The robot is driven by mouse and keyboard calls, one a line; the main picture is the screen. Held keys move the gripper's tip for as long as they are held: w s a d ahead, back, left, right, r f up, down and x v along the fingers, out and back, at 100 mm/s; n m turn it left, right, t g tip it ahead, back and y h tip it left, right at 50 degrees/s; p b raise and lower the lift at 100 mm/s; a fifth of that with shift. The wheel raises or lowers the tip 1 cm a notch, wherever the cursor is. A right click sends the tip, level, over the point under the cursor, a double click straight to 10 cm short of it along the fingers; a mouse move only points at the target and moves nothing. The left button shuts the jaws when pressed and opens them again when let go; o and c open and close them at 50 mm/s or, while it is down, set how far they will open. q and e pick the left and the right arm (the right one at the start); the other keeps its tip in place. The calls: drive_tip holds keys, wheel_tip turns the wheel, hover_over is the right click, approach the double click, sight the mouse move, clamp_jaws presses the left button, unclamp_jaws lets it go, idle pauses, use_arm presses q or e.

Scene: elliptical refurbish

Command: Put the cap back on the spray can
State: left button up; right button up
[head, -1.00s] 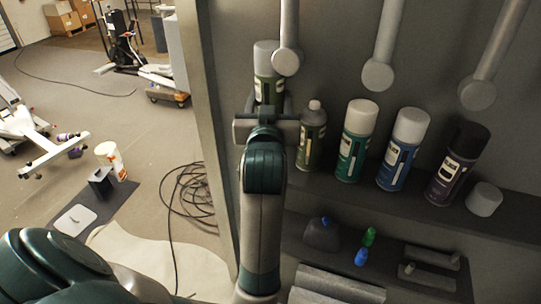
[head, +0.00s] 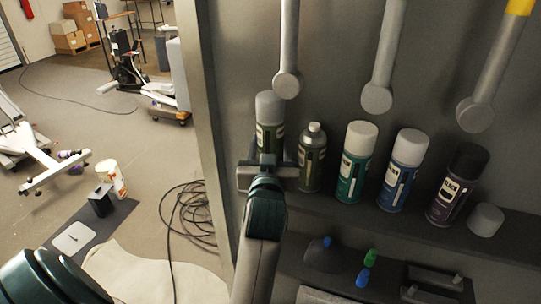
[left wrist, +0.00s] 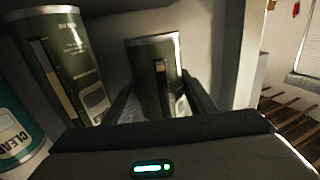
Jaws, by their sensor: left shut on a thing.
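My left gripper (head: 267,165) is shut on the leftmost spray can (head: 270,108), an olive can with a grey cap on top. In the left wrist view, which looks upside down, the fingers flank the olive can (left wrist: 155,75). I cannot tell whether its base touches the shelf. To its right stands a second olive can (head: 312,165) with a bare nozzle and no cap; it also shows in the left wrist view (left wrist: 65,65). A loose grey cap (head: 486,219) lies at the shelf's right end. My right gripper is not in view.
A teal can (head: 355,165), a blue can (head: 402,172) and a dark purple can (head: 458,185) stand capped along the shelf (head: 420,228). Grey posts hang in front of the back wall above. Small bottles sit on the lower shelf. A side panel (head: 205,120) bounds the left.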

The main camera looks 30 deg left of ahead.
use_arm(q)
drive_tip(key=shift+f, duration=1.8)
drive_tip(key=shift+f, duration=0.15)
drive_tip(key=o, duration=1.3)
